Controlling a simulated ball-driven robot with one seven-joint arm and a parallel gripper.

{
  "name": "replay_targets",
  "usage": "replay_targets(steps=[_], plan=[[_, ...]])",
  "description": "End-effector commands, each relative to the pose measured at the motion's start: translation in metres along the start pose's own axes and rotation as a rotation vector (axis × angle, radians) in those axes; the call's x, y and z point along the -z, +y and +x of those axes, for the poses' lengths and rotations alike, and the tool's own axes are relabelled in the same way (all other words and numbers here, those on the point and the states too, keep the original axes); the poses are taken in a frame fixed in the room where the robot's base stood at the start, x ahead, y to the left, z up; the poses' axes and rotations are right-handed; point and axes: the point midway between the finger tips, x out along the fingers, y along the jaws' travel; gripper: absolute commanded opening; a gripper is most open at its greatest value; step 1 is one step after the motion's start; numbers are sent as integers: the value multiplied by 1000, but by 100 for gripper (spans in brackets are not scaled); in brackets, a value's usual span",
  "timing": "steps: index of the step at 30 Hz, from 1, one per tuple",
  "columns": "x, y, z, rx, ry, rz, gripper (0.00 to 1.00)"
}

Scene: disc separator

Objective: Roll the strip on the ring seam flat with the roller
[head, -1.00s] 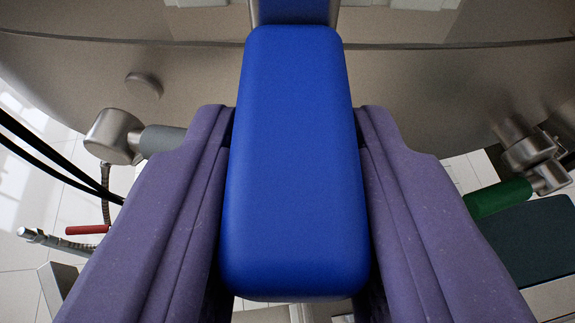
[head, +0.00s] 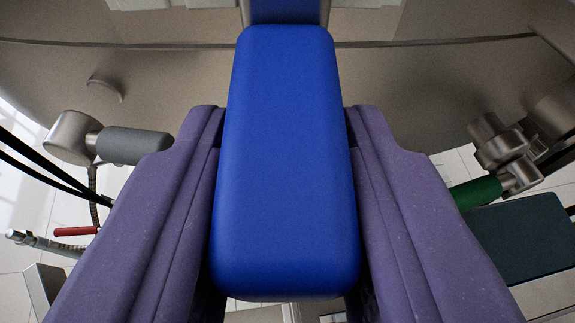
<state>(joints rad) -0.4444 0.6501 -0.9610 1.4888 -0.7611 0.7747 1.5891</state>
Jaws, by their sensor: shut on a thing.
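My gripper (head: 284,125) has two purple fingers, shut on a long blue block with rounded edges (head: 285,190), which I take to be the roller's handle. It points away from me toward the metal drum. Beyond it, at the top edge, is a darker blue part with grey sides (head: 285,11); the roller's working end is not clearly visible. A thin dark seam line (head: 430,42) runs across the drum, passing behind the handle. I cannot make out a strip on it, nor whether the roller touches the drum.
The curved metal drum (head: 400,90) fills the upper view. A grey-gripped fitting (head: 135,145) is at left, above a hose with a red lever (head: 76,231). Black cables (head: 40,172) run at far left. A green-handled valve (head: 476,192) and dark teal box (head: 520,240) are at right.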

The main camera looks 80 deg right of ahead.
Motion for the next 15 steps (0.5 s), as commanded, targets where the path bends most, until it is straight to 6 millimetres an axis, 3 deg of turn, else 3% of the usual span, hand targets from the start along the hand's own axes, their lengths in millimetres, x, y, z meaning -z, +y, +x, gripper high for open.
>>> replay_targets(steps=[9,15], plan=[[4,-40,1,-1,3,-1,0],[1,-49,2,-2,1,0,0]])
